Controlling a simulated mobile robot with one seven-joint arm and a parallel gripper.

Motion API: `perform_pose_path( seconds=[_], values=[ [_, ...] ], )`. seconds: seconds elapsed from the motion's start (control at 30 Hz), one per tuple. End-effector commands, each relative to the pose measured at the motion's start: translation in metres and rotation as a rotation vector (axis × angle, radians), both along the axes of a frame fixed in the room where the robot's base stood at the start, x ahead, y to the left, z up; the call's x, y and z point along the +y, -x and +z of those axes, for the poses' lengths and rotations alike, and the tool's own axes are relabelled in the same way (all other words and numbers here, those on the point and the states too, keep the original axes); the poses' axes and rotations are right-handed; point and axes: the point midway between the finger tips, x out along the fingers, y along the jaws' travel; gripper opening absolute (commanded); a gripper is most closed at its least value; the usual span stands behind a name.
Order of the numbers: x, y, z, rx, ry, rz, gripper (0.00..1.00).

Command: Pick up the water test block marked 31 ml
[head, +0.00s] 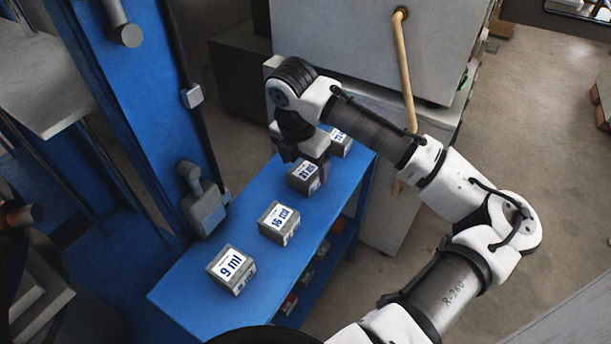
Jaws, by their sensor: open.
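Several grey test blocks with white labels stand in a row on a blue bench (190,285). The nearest block (232,268) reads 9 ml and the one behind it (279,222) reads 16 ml. The third block (303,178) has a label that looks like 21 ml, though it is small. The farthest block (341,142) is partly hidden by my gripper and its label is not clearly readable. I cannot make out 31 ml on any label. My gripper (305,158) is open and points down, just above and behind the third block, in front of the farthest one.
A blue machine column (140,100) with a grey box fitting (205,212) rises left of the bench. A grey cabinet (345,40) with a tan pipe (404,70) stands behind. Small items sit on a lower shelf (308,275). Bare floor (545,110) lies to the right.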

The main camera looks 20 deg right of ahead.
Motion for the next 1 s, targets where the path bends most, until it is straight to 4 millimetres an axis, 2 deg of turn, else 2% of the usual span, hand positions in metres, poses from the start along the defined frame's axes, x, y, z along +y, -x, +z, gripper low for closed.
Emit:
perform_pose_path(
  seconds=[0.1,0.2,0.47,0.93,1.0],
  values=[
    [-0.003,0.000,-0.018,0.001,0.000,0.000,0.80],
    [-0.004,-0.001,-0.028,0.000,0.000,0.000,0.80],
    [-0.004,-0.002,-0.031,-0.001,0.000,0.000,0.80],
    [-0.004,-0.002,-0.030,-0.001,0.000,0.001,0.20],
    [-0.004,-0.002,-0.030,-0.001,0.000,0.000,0.20]
  ],
)
